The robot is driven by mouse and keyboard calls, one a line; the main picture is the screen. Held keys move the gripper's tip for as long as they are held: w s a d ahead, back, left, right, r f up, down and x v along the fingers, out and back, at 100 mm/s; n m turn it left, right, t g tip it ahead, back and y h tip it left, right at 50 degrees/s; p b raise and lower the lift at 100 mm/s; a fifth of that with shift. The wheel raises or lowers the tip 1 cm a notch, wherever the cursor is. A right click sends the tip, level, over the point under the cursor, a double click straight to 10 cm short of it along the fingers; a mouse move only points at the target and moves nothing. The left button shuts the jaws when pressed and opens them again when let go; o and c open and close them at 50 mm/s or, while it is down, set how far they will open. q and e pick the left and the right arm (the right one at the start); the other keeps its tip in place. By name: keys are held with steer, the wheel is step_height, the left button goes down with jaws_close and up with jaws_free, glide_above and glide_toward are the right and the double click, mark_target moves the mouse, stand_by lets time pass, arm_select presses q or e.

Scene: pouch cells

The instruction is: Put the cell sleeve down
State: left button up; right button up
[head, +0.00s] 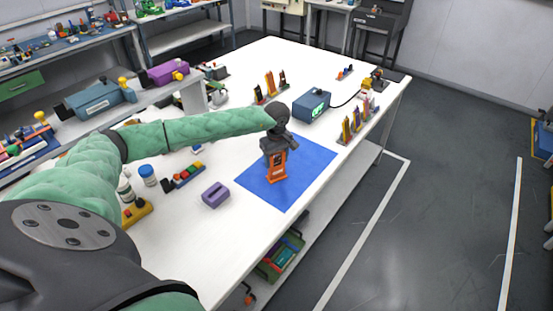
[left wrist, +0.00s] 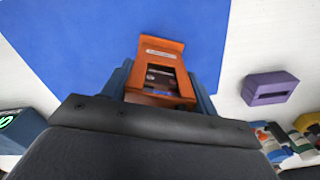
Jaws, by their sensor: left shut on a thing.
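The cell sleeve is an orange open-framed holder (head: 276,168) over the blue mat (head: 309,159) in the head view. A dark cell with a printed label shows through its window. In the left wrist view the orange sleeve (left wrist: 163,52) stands out from between my fingers. My left gripper (head: 275,148) is shut on the sleeve from above. I cannot tell whether the sleeve's lower end touches the mat. My right gripper is not in view.
A purple slotted block (head: 215,195) sits left of the mat; it also shows in the left wrist view (left wrist: 269,88). A blue-grey meter box (head: 311,105) and racks of coloured cells (head: 352,123) stand behind the mat. The mat around the sleeve is clear.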

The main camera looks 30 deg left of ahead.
arm_select(q)
steer(key=o, duration=1.2)
steer(key=shift+o, duration=0.2)
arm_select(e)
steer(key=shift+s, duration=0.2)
arm_select(q)
steer(key=shift+r, duration=0.1)
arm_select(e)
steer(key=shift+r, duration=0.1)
arm_select(q)
steer(key=shift+r, duration=0.35)
steer(key=shift+w+r+b, duration=0.1)
steer(key=shift+r+b, duration=0.35)
steer(key=shift+r, duration=0.25)
step_height(320, 180, up, 9)
steer(key=b, duration=0.3)
steer(key=shift+f, duration=0.15)
steer(key=shift+r, duration=0.6)
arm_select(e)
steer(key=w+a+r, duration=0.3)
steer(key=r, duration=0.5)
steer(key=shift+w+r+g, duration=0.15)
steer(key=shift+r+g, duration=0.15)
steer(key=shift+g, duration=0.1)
